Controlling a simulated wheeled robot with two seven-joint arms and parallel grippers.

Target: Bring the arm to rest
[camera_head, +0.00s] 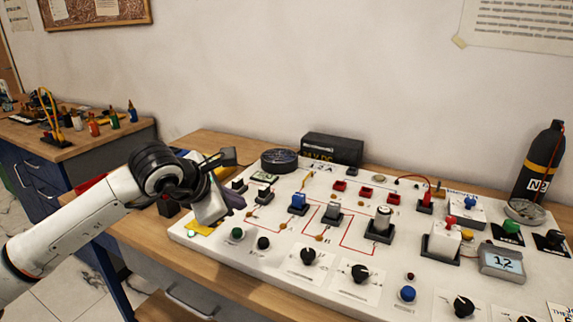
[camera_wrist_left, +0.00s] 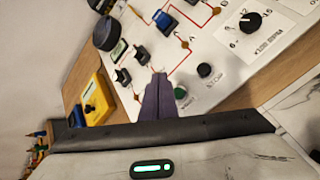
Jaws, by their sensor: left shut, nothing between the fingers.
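My left arm comes in from the left in the head view. Its gripper (camera_head: 236,202) is over the left end of the white gauge panel (camera_head: 285,228). In the left wrist view the two dark purple fingers (camera_wrist_left: 157,97) lie together, shut and empty. Their tips are beside the green knob (camera_wrist_left: 180,93) and small black switches (camera_wrist_left: 141,84). I cannot tell whether the tips touch the panel. The arm hides part of the panel's left edge in the head view. My right gripper is not in view.
Behind the panel stand a black 24 V DC box (camera_head: 332,149) and a round black part (camera_head: 279,160). A dark N2 bottle (camera_head: 538,165) stands at right. A yellow device (camera_wrist_left: 98,98) lies near the panel's edge. A side bench (camera_head: 75,150) holds small bottles.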

